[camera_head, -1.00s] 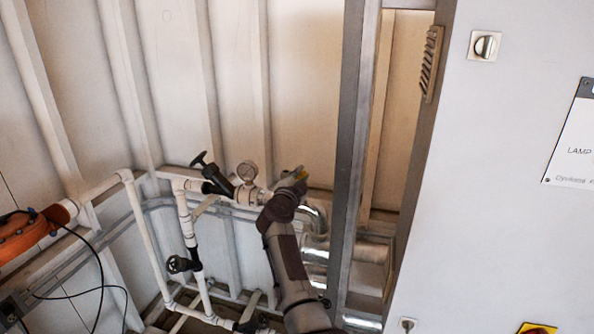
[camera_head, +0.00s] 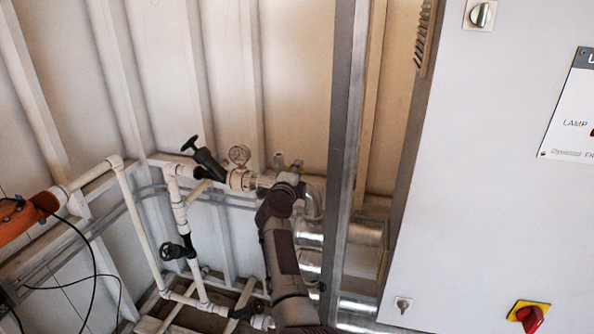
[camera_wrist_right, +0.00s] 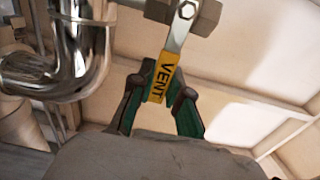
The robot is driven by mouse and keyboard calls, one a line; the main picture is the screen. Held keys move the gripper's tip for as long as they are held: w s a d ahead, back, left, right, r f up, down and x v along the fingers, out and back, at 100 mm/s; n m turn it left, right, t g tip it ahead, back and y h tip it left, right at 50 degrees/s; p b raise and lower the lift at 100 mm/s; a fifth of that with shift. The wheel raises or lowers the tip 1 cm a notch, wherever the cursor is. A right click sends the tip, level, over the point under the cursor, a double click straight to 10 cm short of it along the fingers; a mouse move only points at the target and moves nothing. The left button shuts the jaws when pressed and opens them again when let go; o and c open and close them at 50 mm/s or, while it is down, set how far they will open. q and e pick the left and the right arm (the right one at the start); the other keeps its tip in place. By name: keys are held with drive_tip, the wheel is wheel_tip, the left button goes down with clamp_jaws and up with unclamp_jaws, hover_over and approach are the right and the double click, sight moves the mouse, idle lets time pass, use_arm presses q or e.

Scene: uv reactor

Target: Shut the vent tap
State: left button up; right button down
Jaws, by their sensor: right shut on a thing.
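The vent tap shows in the right wrist view as a metal lever with a yellow sleeve (camera_wrist_right: 164,78) marked "VENT", running down from a grey metal body with a hex nut (camera_wrist_right: 187,11). My right gripper (camera_wrist_right: 166,92) is shut on the yellow sleeve, with one green-and-dark finger on each side of it. In the head view, a small yellow part of the tap (camera_head: 297,165) shows behind my right gripper (camera_head: 290,176), at the right end of the white pipe. Most of the tap is hidden there by my gripper. My left gripper is not in view.
Shiny bent pipe (camera_wrist_right: 72,50) runs close by. A metal post (camera_head: 345,150) and white cabinet (camera_head: 480,170) stand to the right.

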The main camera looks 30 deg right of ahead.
drive_tip(key=shift+f, duration=0.25)
drive_tip(key=c, duration=1.1)
unclamp_jaws()
drive_tip(key=shift+r, duration=0.1)
drive_tip(key=shift+r, duration=0.1)
wheel_tip(320, 180, up, 10)
drive_tip(key=shift+f, duration=0.1)
drive_tip(key=shift+c, duration=0.4)
